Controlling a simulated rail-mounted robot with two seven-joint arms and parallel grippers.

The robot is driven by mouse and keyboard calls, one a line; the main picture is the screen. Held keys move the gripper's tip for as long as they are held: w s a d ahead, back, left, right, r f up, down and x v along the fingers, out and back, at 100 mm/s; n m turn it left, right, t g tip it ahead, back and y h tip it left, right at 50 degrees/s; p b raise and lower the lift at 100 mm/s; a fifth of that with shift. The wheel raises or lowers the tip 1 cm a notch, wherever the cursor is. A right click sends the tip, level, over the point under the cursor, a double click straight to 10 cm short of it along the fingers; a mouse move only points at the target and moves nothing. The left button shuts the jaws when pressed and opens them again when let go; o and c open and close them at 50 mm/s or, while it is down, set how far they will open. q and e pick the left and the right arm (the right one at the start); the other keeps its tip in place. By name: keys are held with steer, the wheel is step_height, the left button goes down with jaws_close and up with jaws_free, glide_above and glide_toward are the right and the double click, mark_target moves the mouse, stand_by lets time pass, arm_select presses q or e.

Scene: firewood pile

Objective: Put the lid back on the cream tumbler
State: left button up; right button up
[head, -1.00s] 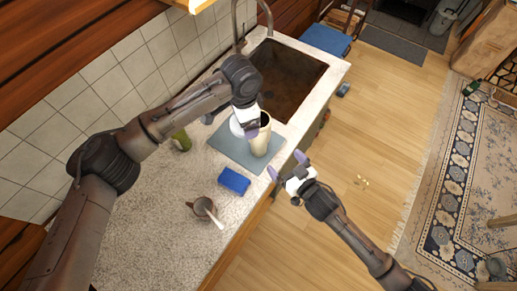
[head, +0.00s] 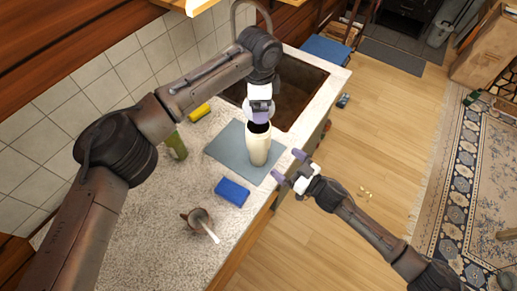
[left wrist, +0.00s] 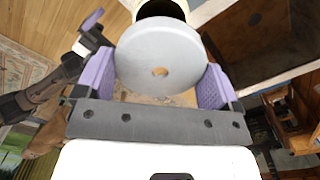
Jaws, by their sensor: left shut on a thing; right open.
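The cream tumbler (head: 257,149) stands upright on a grey-blue mat (head: 226,149), its dark mouth open at the top. The tumbler's dark mouth also shows at the top edge of the left wrist view (left wrist: 160,9), partly hidden behind the lid. My left gripper (head: 260,113) is above the tumbler's mouth, shut on the lid. The lid is a pale grey disc (left wrist: 158,52) with a small hole, held between the purple fingers in the left wrist view. I cannot tell the gap between lid and rim. My right gripper (head: 288,166) is open and empty, right of the tumbler, past the counter edge.
A blue sponge (head: 232,192) and a brown mug (head: 197,219) with a pale-handled utensil are nearer on the counter. A green object (head: 176,146) and a yellow sponge (head: 199,113) are to the left. The sink (head: 294,95) lies behind the tumbler.

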mark_target(267, 148)
steer(key=x, duration=1.1)
steer(key=shift+w+a, duration=0.2)
steer(key=shift+c, duration=0.3)
steer(key=c, duration=1)
arm_select(q)
steer(key=shift+f, duration=2.45)
arm_select(e)
steer(key=shift+c, duration=0.2)
